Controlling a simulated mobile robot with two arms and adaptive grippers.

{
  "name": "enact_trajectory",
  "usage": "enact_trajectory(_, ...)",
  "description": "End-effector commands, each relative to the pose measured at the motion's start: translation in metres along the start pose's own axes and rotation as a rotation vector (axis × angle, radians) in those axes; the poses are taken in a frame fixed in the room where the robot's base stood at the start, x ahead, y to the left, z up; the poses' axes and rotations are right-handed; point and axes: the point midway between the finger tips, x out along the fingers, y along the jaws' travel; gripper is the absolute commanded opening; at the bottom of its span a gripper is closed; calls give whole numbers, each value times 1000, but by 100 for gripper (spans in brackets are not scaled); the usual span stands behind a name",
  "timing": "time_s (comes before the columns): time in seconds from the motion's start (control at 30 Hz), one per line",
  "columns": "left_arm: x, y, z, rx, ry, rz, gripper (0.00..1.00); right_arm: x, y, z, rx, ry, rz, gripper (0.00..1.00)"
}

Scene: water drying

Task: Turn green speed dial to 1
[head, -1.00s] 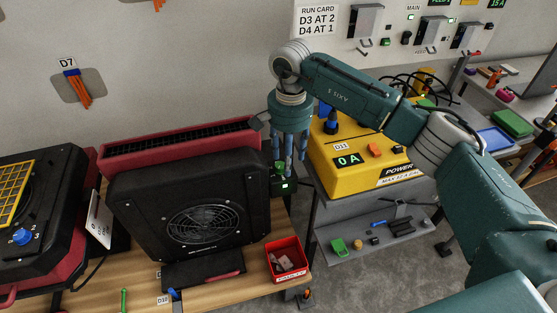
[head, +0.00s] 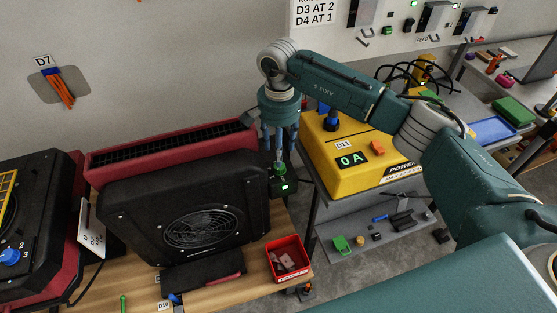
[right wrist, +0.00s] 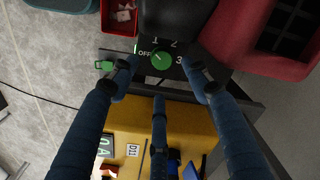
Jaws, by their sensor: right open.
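The green speed dial (right wrist: 163,60) sits on a black panel marked OFF, 1, 2 and 3 in the right wrist view. A pale mark on the dial appears to point towards OFF. In the head view the dial (head: 281,169) shows at the right end of the black and red dryer (head: 150,195), just below my fingers. My right gripper (head: 279,150) points down above it, open and empty. In the right wrist view its blue fingers (right wrist: 160,88) are spread around the dial's area, with no clear contact. My left gripper is out of view.
A yellow power box (head: 345,175) reading 0 A stands close right of the gripper. A red bin (head: 289,260) is in front on the wooden bench. Another dryer with a blue dial (head: 10,256) is at the left. A grey shelf (head: 365,225) holds small items.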

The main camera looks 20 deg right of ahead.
Motion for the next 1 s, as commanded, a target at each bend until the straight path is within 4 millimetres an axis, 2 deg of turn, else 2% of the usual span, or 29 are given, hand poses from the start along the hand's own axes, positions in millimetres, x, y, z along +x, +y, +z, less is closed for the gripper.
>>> enact_trajectory(0.17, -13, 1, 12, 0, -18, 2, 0, 34, 0, 2, 1, -4, 3, 48)
enact_trajectory(0.4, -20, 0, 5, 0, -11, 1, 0, 65, 0, 1, -1, -1, 1, 48)
enact_trajectory(0.77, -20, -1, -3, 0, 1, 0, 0, 72, 0, 0, 0, 0, -1, 48)
enact_trajectory(0.87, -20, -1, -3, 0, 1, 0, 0, 72, 0, 0, 0, 0, -1, 32)
enact_trajectory(1.0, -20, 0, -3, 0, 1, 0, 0, 72, 0, 0, -1, -1, -1, 4)
